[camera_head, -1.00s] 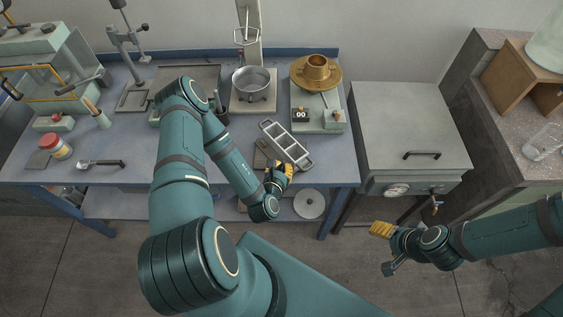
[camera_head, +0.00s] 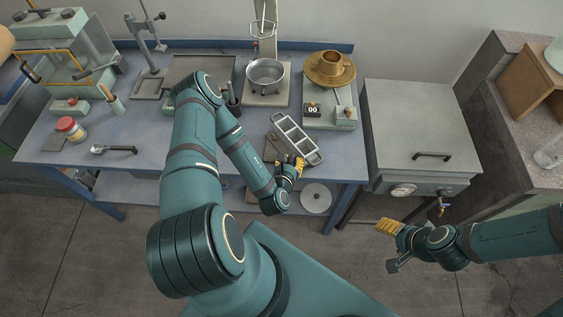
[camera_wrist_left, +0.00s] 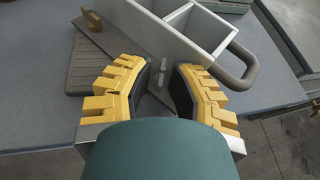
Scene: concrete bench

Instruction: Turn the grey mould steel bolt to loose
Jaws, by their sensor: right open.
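The grey three-compartment mould (camera_head: 297,137) lies at the front edge of the bench, set at an angle. In the left wrist view its pale wall (camera_wrist_left: 160,35) and dark loop handle (camera_wrist_left: 240,68) fill the top. A small grey steel bolt (camera_wrist_left: 162,72) stands at the mould's near end. My left gripper (camera_head: 298,163) is at this end. In the left wrist view its yellow-backed fingers (camera_wrist_left: 163,80) are apart, one on each side of the bolt, with no visible contact. My right gripper (camera_head: 387,227) is open and empty, in front of the grey cabinet.
The grey cabinet (camera_head: 415,125) stands right of the bench. Open floor lies in front.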

